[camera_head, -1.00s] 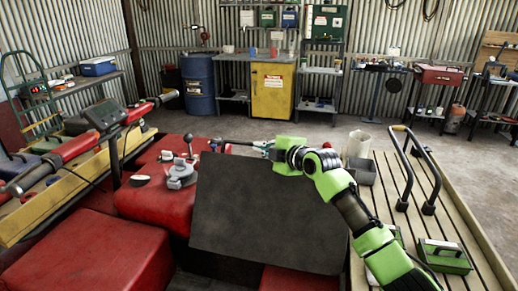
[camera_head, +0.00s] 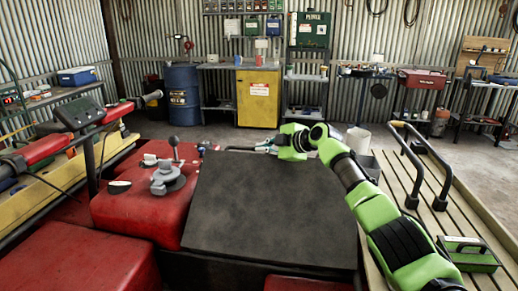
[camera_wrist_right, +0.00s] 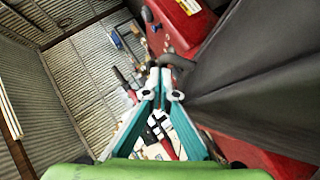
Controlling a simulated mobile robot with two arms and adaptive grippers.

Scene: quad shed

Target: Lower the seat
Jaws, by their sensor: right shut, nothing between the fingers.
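The seat (camera_head: 270,215) is a dark, flat panel among the red bodywork in the middle of the head view. It looks tilted, with its far edge higher and a dark gap under its near edge. In the right wrist view its dark side (camera_wrist_right: 262,75) fills the right. My right gripper (camera_head: 264,147) is just beyond the seat's far edge, partly hidden by the arm and seat. In the wrist view its teal fingers (camera_wrist_right: 161,82) are shut and empty, beside the seat; contact cannot be told. My left gripper is not in view.
Red bodywork (camera_head: 130,212) with a grey cap and lever lies left of the seat. A slatted rack (camera_head: 400,180) with black hoop handles is at right. A yellow cabinet (camera_head: 258,98) and blue barrel (camera_head: 184,98) stand behind, with open floor before them.

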